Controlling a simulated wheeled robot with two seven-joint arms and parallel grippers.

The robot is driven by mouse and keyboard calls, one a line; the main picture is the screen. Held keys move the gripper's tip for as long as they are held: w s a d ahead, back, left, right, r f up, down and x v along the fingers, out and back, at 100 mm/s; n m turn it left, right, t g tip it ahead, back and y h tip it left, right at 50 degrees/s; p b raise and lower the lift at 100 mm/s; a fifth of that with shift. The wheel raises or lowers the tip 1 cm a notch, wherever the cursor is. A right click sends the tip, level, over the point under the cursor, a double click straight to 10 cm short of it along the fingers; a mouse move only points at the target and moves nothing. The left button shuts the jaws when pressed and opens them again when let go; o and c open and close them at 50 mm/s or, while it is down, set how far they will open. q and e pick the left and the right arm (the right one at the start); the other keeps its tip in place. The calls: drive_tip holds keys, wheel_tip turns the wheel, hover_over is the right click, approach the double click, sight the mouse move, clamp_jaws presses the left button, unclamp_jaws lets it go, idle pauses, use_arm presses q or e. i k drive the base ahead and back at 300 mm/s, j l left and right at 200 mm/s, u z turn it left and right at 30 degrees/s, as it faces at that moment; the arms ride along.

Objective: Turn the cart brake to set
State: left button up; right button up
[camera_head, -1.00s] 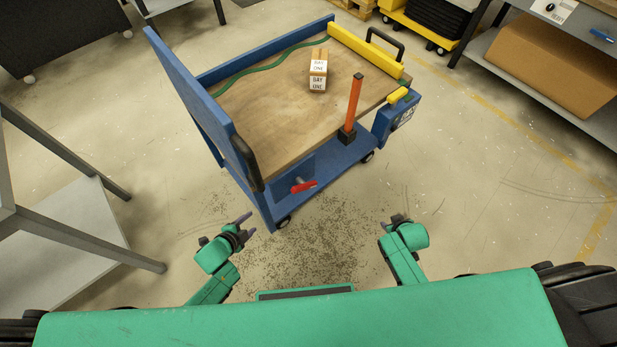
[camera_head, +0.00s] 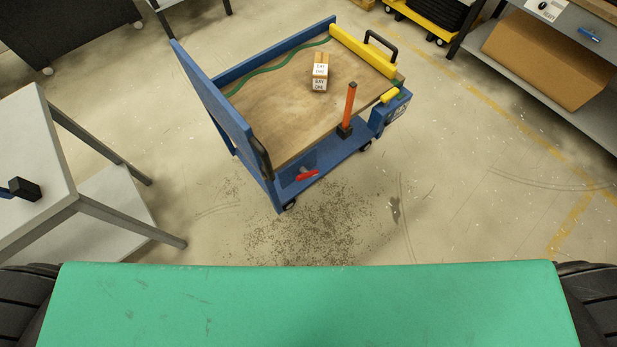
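A blue cart (camera_head: 215,100) with a wooden deck (camera_head: 275,115) stands ahead of me near the middle of the head view. A red brake handle (camera_head: 307,174) sits on the near lower side of the cart's blue frame, above the near wheel (camera_head: 290,205). An orange lever (camera_head: 350,107) stands upright in a black base on the cart's near side ledge. Neither of my grippers shows in the head view now, so their state is hidden.
A box marked BAY ONE (camera_head: 320,72) stands on the deck beside a green strap (camera_head: 270,70). A grey table (camera_head: 35,150) is at the left. A shelf with a cardboard box (camera_head: 540,65) is at the right.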

sight(306, 174)
drive_tip(key=k+j+z, duration=0.5)
drive_tip(key=j, duration=0.25)
drive_tip(key=k+j+z, duration=0.45)
drive_tip(key=j, duration=0.15)
